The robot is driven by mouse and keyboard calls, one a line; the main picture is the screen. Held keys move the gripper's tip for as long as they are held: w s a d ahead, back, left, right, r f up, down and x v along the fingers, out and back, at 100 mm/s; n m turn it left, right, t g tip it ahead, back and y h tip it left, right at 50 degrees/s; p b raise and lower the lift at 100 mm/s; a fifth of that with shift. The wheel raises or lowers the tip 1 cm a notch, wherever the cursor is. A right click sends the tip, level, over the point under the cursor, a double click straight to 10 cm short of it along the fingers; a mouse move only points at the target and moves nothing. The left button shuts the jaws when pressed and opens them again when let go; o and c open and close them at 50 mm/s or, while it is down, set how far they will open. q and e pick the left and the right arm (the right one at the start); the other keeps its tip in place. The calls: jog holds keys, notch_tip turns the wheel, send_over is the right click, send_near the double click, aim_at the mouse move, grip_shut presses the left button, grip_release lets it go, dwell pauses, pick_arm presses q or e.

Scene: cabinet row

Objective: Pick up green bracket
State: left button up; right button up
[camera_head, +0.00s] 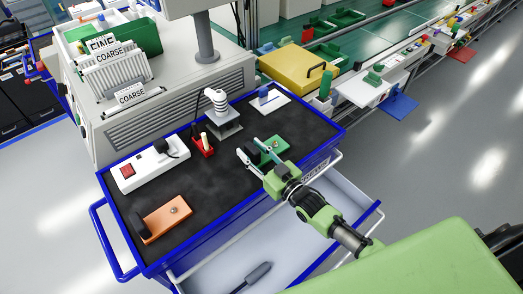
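The green bracket (276,146) lies on the black top of the blue-edged cart, near its right side. It has a flat plate and a darker upright part, partly hidden by my gripper. My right gripper (251,148) reaches in from the lower right, with its two fingers spread apart. It is over or just beside the bracket, and nothing shows gripped between the fingers. I cannot tell whether it touches the bracket. My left gripper is not in view.
A white power strip (150,167), a small red holder (203,146) and a white coiled item (217,101) on a grey stand are behind. A white-and-blue bracket (269,99) lies farther back. A drawer (228,262) stands open in front.

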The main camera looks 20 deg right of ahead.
grip_shut()
jog(key=shift+r, duration=0.1)
jog(key=shift+r, duration=0.15)
jog(key=shift+r, duration=0.55)
jog(key=s+a+r+b, duration=0.2)
jog(key=s+r, duration=0.9)
jog(key=s, duration=0.2)
jog(key=shift+s+r, duration=0.35)
jog(key=shift+s, duration=0.05)
jog(key=s+d+r+m+t+h, duration=0.1)
jog(key=d+r+m+h, duration=0.3)
jog(key=h, duration=0.2)
jog(key=shift+d, duration=0.2)
